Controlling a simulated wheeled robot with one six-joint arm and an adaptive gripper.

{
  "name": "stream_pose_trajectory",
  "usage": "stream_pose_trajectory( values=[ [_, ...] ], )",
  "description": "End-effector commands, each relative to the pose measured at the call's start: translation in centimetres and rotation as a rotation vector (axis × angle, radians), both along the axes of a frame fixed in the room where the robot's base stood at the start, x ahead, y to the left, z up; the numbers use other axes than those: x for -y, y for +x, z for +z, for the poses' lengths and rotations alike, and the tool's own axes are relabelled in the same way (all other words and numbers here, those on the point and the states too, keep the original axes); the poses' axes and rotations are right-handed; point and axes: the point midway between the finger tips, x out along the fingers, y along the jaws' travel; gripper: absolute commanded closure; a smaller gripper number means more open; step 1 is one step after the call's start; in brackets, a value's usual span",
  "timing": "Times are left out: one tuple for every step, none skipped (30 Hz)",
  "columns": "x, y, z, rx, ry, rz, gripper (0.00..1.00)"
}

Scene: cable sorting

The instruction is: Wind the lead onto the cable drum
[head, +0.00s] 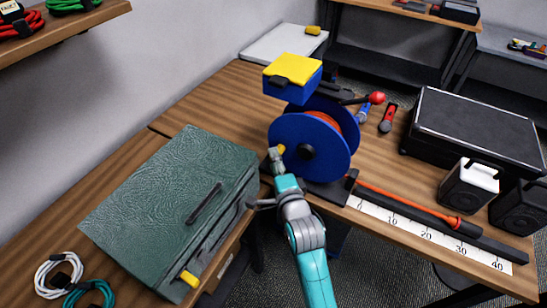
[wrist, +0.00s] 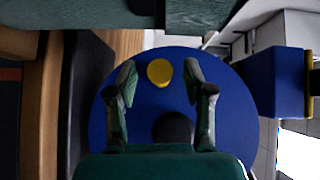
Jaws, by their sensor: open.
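The blue cable drum (head: 300,135) stands upright on the wooden table with orange lead (head: 343,117) wound on it. The free lead (head: 405,200) runs right along a numbered scale to a thicker orange-and-black end. A yellow knob (wrist: 160,72) sticks out of the drum's near face, above the dark hub (wrist: 172,128) in the wrist view. My gripper (head: 277,158) is at the drum's left side in the head view. In the wrist view its open fingers (wrist: 160,80) appear on either side of the knob; I cannot tell whether they touch it.
A green case (head: 165,200) stands close on the left. A yellow-topped blue box (head: 292,75) is above the drum, with a red-knobbed lever (head: 376,98) behind.

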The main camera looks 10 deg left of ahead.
Motion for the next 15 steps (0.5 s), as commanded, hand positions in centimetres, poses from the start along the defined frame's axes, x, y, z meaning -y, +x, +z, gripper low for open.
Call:
stream_pose_trajectory(
  values=[
    [-0.3, 0.5, -0.1, -0.001, 0.000, 0.000, 0.48],
    [-0.4, 0.7, -0.1, 0.000, 0.000, 0.000, 0.48],
    [-0.5, 1.0, 0.0, 0.000, 0.000, 0.000, 0.48],
    [-0.6, 1.2, -0.1, 0.000, 0.000, 0.000, 0.48],
    [-0.6, 1.3, -0.1, 0.000, 0.000, 0.000, 0.48],
    [-0.7, 1.4, -0.1, -0.001, 0.000, 0.000, 0.48],
    [-0.7, 1.5, -0.1, -0.001, 0.000, 0.000, 0.48],
    [-0.7, 1.5, -0.1, -0.001, 0.000, 0.000, 0.48],
    [-0.7, 1.5, -0.1, -0.001, 0.000, 0.000, 0.48],
    [-0.7, 1.6, -0.1, -0.001, 0.000, 0.000, 0.48],
    [-0.7, 1.6, -0.1, -0.001, 0.000, 0.000, 0.48],
    [-0.7, 1.6, -0.1, -0.001, 0.000, 0.000, 0.48],
    [-0.7, 1.5, -0.1, -0.001, 0.000, 0.000, 0.48],
    [-0.7, 1.5, -0.1, -0.001, 0.000, 0.000, 0.48],
    [-0.7, 1.5, -0.1, 0.000, 0.000, 0.000, 0.48]
  ],
)
